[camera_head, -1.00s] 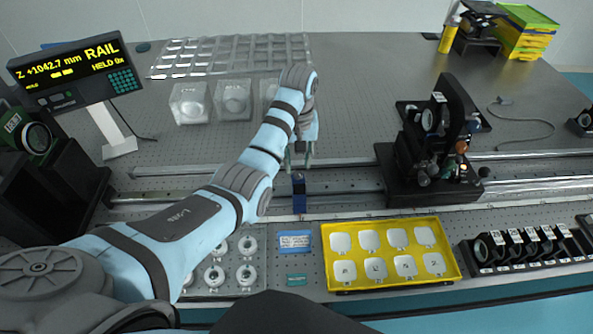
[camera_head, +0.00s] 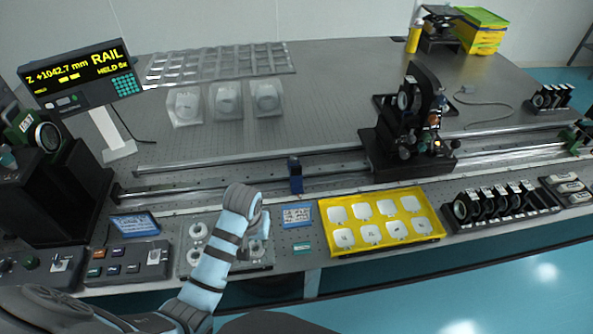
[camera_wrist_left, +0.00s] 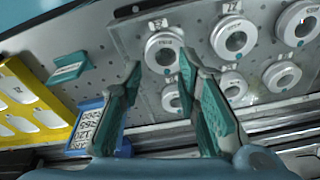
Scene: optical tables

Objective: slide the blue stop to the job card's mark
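The blue stop (camera_head: 296,176) stands upright on the rail (camera_head: 240,183) left of the black optics carriage, with nothing gripping it. A small blue-framed card (camera_head: 297,215) lies left of the yellow tray; the left wrist view shows printed numbers on it (camera_wrist_left: 88,128). Another blue-framed card (camera_head: 134,224) is at the far left; I cannot tell which is the job card. My left gripper (camera_head: 262,250) is in front of the rail, over the plate of white rings. In the left wrist view its fingers (camera_wrist_left: 160,68) are apart and empty. My right gripper is not seen.
The display (camera_head: 82,75) reads Z +1042.7 mm RAIL. The black optics carriage (camera_head: 410,140) sits on the rails right of the stop. A yellow tray (camera_head: 382,222), a ring plate (camera_head: 190,262) and black mounts (camera_head: 500,207) line the front. The rail left of the stop is clear.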

